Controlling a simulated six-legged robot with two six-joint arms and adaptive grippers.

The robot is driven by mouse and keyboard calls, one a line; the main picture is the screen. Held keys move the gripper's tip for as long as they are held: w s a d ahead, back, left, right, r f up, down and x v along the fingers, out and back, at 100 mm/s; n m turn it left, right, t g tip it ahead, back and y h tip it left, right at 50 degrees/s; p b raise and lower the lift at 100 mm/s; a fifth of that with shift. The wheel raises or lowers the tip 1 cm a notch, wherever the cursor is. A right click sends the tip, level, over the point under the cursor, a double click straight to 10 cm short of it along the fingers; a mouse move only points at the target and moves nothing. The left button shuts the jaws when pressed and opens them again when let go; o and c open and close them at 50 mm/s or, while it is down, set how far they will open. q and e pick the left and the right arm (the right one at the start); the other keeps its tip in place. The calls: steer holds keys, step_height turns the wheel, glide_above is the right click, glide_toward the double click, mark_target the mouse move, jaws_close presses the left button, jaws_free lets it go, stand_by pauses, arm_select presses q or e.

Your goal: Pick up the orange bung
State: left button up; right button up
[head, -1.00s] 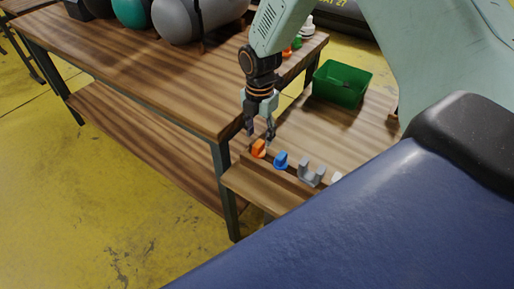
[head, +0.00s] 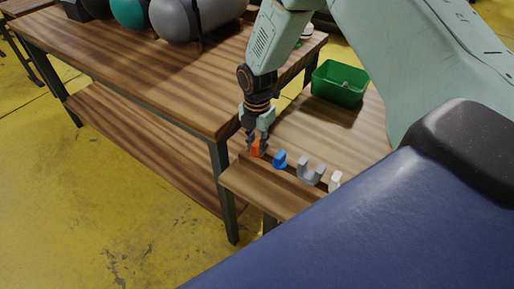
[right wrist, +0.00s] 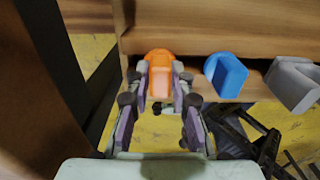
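The orange bung (head: 256,148) stands at the left end of a row on a narrow wooden ledge. My right gripper (head: 257,151) points down at it, with one finger on each side. In the right wrist view the bung's raised orange grip (right wrist: 160,80) fills the space between the fingertips (right wrist: 161,82), which appear to touch its sides. The round orange base shows beyond them, still at ledge level. My left gripper is in neither view.
Right of the bung stand a blue bung (head: 280,159), a grey U-shaped piece (head: 311,171) and a white piece (head: 335,181). A green bin (head: 340,84) stands behind on the lower bench. A higher wooden table (head: 130,70) lies close on the left.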

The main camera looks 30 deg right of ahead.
jaws_close()
